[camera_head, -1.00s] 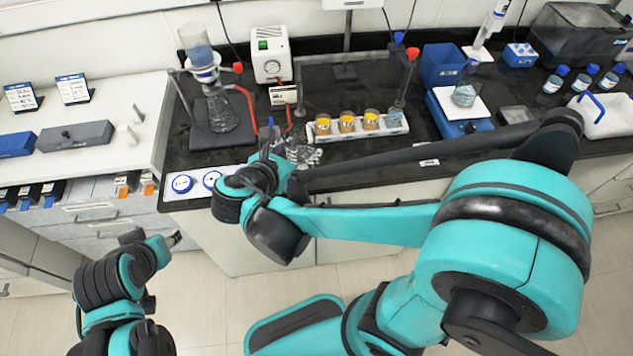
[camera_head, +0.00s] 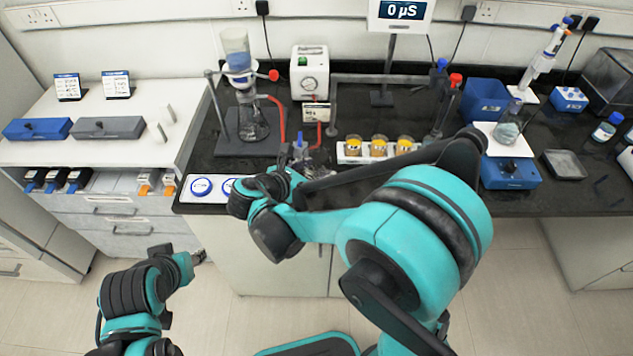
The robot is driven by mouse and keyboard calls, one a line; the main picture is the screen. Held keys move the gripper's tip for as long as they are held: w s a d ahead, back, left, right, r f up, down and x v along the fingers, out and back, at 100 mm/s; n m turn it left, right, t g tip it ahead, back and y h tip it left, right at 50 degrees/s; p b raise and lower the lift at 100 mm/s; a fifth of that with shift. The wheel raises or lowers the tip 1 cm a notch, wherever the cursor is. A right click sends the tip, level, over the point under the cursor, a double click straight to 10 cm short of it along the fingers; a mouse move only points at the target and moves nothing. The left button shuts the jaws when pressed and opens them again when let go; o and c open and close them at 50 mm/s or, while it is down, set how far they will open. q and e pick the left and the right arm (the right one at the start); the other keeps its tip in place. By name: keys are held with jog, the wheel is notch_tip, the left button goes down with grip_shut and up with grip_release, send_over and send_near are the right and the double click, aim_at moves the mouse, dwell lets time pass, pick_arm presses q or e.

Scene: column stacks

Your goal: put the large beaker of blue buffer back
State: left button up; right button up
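A beaker with blue-grey contents (camera_head: 508,128) stands on the white top of a blue device at the right of the bench; I cannot tell whether it is the large beaker of blue buffer. A vessel of blue liquid (camera_head: 237,58) is at the top of the column stand, with a conical flask (camera_head: 253,122) below it. My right gripper (camera_head: 316,163) is low over the bench's front part, left of the white rack. Its fingers are small and partly hidden by the wrist, so its grip is unclear. My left gripper (camera_head: 199,257) hangs in front of the drawers, away from the bench top.
A white rack (camera_head: 347,159) with several orange-yellow vessels stands right of my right gripper. A white strip with blue rings (camera_head: 200,189) lies at the bench's front left. Red tubing (camera_head: 280,115) and a white box (camera_head: 310,75) stand behind. My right arm crosses the bench front.

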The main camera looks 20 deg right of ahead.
jog(key=shift+f+b, duration=0.9)
jog(key=shift+f, duration=1)
jog(key=shift+f, duration=0.1)
jog(key=shift+f, duration=0.15)
jog(key=o, duration=1.3)
jog(key=shift+c, duration=0.2)
